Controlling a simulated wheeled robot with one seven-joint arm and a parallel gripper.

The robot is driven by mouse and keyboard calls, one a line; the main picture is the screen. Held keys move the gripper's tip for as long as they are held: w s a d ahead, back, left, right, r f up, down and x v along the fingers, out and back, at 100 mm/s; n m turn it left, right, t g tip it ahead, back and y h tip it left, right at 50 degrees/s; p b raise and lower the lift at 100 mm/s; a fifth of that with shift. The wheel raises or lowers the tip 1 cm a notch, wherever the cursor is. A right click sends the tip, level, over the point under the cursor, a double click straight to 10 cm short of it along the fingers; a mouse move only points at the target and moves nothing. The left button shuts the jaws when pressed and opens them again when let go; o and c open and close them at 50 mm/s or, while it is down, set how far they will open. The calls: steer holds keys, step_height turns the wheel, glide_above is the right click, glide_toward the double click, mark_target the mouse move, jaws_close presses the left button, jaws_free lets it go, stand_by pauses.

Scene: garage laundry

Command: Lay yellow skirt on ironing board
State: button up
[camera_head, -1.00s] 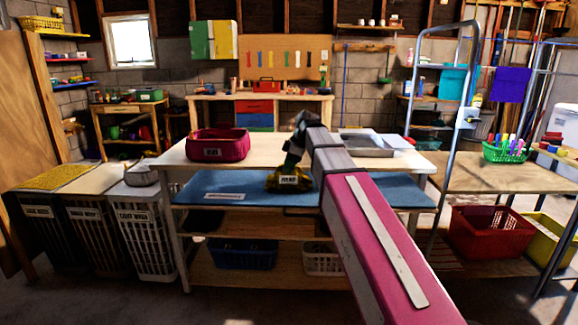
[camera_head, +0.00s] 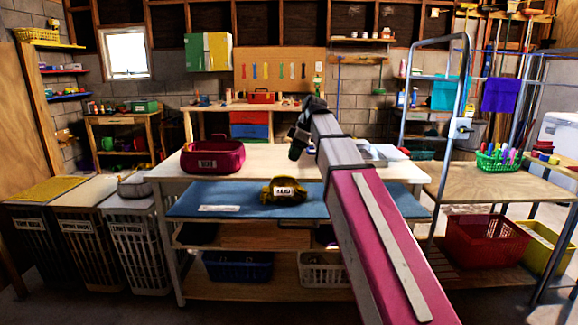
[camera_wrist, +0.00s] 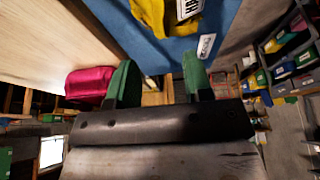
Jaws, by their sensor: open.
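The yellow skirt (camera_head: 284,191) lies bunched, with a white label facing out, on the blue ironing board (camera_head: 245,196). In the wrist view the skirt (camera_wrist: 165,14) rests on the blue board surface (camera_wrist: 220,22), near its edge. My gripper (camera_head: 297,143) is above and a little right of the skirt, apart from it. In the wrist view the two green fingers of my gripper (camera_wrist: 157,85) are spread wide with nothing between them.
A pink-red bin (camera_head: 213,157) stands on the white upper tabletop (camera_head: 262,160), with a grey tray (camera_head: 382,152) at its right. Labelled hampers (camera_head: 138,245) stand to the left. Baskets sit on the shelves below the board. A red crate (camera_head: 485,238) is at the right.

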steer(key=shift+v, duration=1.15)
stand_by(0.6)
